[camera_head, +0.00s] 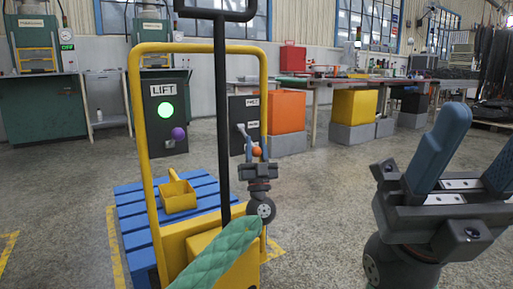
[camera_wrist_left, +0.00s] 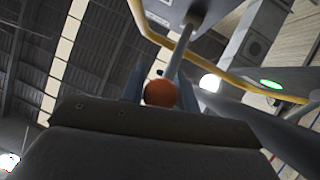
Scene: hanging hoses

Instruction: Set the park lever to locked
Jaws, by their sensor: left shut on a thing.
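The dark park panel (camera_head: 236,112) stands behind the yellow frame, with a small white sign at its top and another small label lower down, too small to read surely. The park lever (camera_head: 242,131) is a pale rod slanting down and right from the panel to an orange ball knob (camera_head: 257,151). My left gripper (camera_head: 257,150) has its blue fingers on both sides of the knob, shut on it. In the left wrist view the orange knob (camera_wrist_left: 160,93) sits between the fingertips, with the grey rod rising behind it. My right gripper (camera_head: 466,150) is open and empty at the right.
A yellow tubular frame (camera_head: 137,120) and black upright handle (camera_head: 221,110) stand close in front of the panels. A LIFT panel (camera_head: 160,125) has a lit green lamp and purple knob. A blue pallet (camera_head: 135,225) carries a yellow bin (camera_head: 178,197).

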